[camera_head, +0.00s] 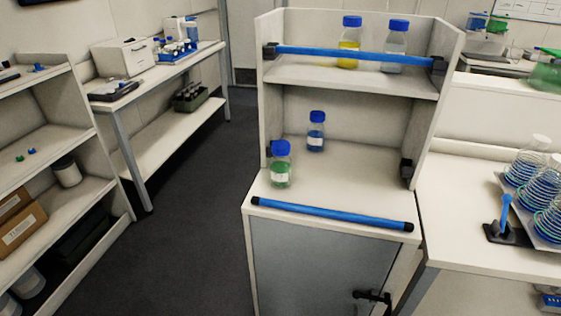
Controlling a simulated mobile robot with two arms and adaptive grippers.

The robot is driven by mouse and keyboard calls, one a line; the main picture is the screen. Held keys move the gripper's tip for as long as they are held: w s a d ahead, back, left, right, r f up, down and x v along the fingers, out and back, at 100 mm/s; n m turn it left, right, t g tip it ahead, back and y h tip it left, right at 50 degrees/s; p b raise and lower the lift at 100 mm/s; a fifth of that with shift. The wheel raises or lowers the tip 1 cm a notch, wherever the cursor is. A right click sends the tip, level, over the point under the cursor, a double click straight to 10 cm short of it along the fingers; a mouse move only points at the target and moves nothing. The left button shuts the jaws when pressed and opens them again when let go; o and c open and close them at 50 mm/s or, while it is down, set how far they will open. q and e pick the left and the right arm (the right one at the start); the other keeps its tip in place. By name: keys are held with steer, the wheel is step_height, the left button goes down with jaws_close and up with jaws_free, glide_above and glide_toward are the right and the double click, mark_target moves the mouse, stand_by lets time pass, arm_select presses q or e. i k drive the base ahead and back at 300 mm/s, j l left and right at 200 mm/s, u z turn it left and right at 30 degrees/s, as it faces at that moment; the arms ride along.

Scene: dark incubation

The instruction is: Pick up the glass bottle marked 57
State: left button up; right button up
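Several glass bottles with blue caps stand upright in a white two-level shelf unit. On the upper level are a bottle with yellow liquid (348,42) and, to its right, a bottle with clear or greyish contents (394,55). On the lower level are a bottle with green liquid (280,172) near the front left and a bottle with blue liquid (316,138) further back. They carry pale labels, but the numbers are too small to read, so I cannot tell which is 57. Neither of my grippers is in view.
A blue bar (350,53) crosses the upper level in front of its bottles. Another blue bar (330,214) lies along the front edge of the cabinet top. A rack of coiled glassware (505,190) stands on the right bench. Open dark floor (185,240) lies left of the cabinet.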

mark_target(280, 167)
steer(key=k+l+u, duration=0.15)
steer(key=u, duration=0.25)
steer(key=k+l+u, duration=0.1)
steer(key=u, duration=0.3)
steer(key=k+u, duration=0.35)
